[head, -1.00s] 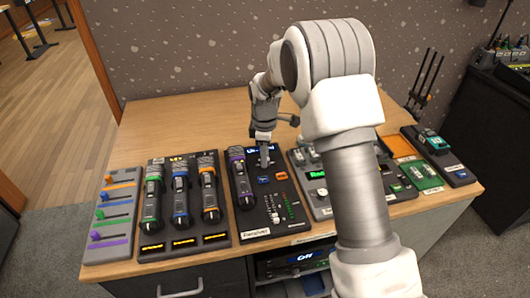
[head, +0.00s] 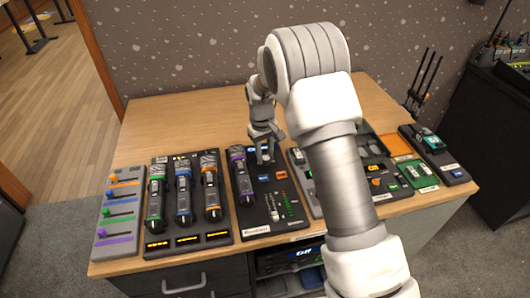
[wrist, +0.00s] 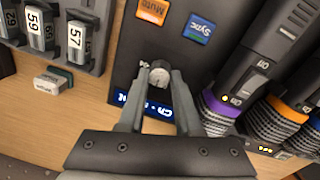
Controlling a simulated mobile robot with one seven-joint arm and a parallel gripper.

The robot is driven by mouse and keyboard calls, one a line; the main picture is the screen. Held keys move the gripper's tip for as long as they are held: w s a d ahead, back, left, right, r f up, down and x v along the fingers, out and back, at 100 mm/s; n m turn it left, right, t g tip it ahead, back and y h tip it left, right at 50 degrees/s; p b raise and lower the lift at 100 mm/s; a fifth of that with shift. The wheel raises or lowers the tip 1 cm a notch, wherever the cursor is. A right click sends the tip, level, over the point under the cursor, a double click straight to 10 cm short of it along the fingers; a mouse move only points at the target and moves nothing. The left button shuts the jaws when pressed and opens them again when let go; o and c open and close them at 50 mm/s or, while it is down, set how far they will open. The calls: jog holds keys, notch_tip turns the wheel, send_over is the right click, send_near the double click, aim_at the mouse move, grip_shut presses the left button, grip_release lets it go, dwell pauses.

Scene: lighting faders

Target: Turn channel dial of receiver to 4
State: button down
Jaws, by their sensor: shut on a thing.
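The receiver (head: 258,219) is a black panel near the middle of the desk, with a purple-banded microphone along its left side. It also shows in the wrist view (wrist: 205,65). Its channel dial (wrist: 159,73) is a small round grey knob near a blue lit display (wrist: 158,108). My gripper (wrist: 160,78) is shut on the dial, one finger on each side. The display is partly covered by the fingers, and I cannot read the channel number.
Orange Mute (wrist: 153,10) and blue Sync (wrist: 198,28) buttons are close to the dial. Microphones (head: 183,196) on a charger and a fader panel (head: 119,215) stand left. Other small panels (head: 419,173) are right. The back of the desk (head: 185,120) is clear.

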jog(key=m+p, duration=0.1)
jog(key=m, duration=0.3)
jog(key=shift+r+m, duration=0.1)
jog(key=shift+m, duration=0.2)
jog(key=m+p, duration=0.1)
jog(key=m, duration=0.3)
jog(key=shift+m, duration=0.3)
jog(key=m+p, duration=0.1)
jog(key=m, duration=0.3)
jog(key=shift+d+m+g, duration=0.1)
jog(key=shift+m+g, duration=0.2)
jog(key=shift+g, duration=0.1)
jog(key=shift+m+p, duration=0.35)
jog(key=shift+m, duration=1.75)
jog(key=c, duration=0.6)
grip_release()
jog(key=shift+w, duration=0.1)
